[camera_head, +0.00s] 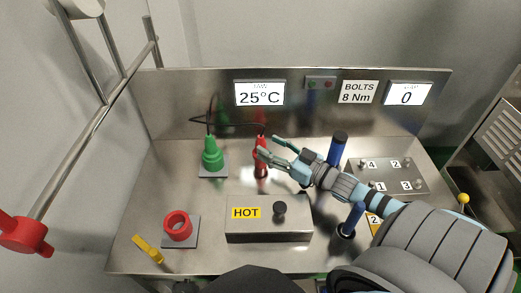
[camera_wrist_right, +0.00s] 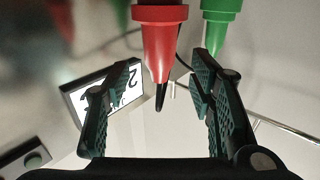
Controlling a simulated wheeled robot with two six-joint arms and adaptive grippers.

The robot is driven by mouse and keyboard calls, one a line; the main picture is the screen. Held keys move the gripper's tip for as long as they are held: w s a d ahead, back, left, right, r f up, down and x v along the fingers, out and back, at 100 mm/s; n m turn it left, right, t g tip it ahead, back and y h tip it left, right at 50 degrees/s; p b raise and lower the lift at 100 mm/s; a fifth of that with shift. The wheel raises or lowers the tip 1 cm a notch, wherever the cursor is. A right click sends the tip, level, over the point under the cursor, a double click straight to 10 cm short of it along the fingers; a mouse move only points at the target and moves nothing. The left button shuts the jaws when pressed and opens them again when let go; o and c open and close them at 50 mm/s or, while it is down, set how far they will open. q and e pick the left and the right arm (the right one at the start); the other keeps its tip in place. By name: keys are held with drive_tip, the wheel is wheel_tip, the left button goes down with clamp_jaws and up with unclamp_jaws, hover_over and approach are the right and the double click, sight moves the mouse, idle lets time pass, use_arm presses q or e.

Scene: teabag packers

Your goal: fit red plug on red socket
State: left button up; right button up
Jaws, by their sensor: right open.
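The red plug (camera_head: 260,157) stands upright at the back middle of the steel bench, with a dark cable at its top. My right gripper (camera_head: 268,147) is open and close beside it. In the right wrist view the red plug (camera_wrist_right: 163,45) appears between the two spread fingers, with a gap on each side. The red socket (camera_head: 178,225) is a red ring on a grey plate at the front left, empty and well away from the gripper. My left gripper is not in view.
A green plug (camera_head: 212,157) sits on a grey plate left of the red plug. A steel box labelled HOT (camera_head: 268,222) with a black knob stands at the front middle. A yellow tool (camera_head: 148,248) lies at front left. Blue-handled tools (camera_head: 337,150) stand near my right arm.

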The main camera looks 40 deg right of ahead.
sight(265, 143)
drive_tip(key=b+x, duration=0.2)
drive_tip(key=x, duration=0.1)
drive_tip(key=shift+w+a+r, duration=0.1)
drive_tip(key=shift+w+r, duration=0.05)
drive_tip(key=shift+w, duration=0.55)
clamp_jaws()
